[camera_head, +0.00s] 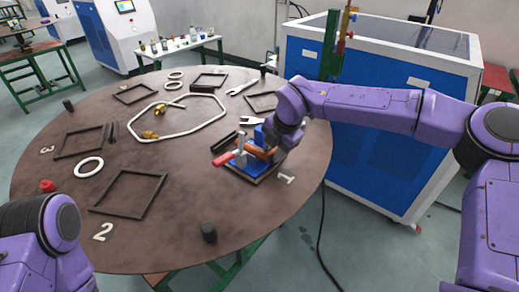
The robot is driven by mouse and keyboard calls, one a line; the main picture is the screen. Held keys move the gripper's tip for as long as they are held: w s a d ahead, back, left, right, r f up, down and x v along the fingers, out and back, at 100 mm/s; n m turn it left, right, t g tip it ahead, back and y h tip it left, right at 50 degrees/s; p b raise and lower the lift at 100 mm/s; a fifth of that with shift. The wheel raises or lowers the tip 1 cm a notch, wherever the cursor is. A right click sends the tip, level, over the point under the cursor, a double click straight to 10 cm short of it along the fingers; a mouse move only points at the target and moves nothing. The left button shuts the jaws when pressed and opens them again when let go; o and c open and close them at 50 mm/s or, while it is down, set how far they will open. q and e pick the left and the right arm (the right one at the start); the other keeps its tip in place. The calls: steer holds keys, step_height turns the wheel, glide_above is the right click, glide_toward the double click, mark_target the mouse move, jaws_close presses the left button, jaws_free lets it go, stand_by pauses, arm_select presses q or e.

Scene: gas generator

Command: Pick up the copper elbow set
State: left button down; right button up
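A copper-orange piece (257,151), which looks like the copper elbow set, lies among blue and grey parts at the frame by the number 1. My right gripper (273,145) reaches down over this group from the right, close against the copper piece. Its fingers are hidden by the wrist and the parts, so I cannot tell whether they hold anything. My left arm shows at the lower left, with its gripper out of view.
The round brown table (180,225) carries several empty dark frames (130,194), a white hose (205,122) with brass fittings, white rings (88,167) and wrenches (242,87). A blue-and-white cabinet (345,130) stands behind my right arm. The table's front middle is mostly clear.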

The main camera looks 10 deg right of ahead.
jaws_close()
steer(key=shift+r, duration=0.1)
steer(key=shift+w+r, duration=0.1)
steer(key=shift+r, duration=0.2)
step_height(320, 180, up, 3)
steer(key=shift+d+f+b, duration=0.1)
steer(key=shift+f+b, duration=0.1)
steer(key=shift+b, duration=0.25)
steer(key=s+d+r+b, duration=0.4)
steer(key=s+d+r, duration=0.3)
steer(key=s+r, duration=0.2)
steer(key=s, duration=0.2)
steer(key=shift+s+d+r, duration=0.3)
steer(key=shift+s+d, duration=0.05)
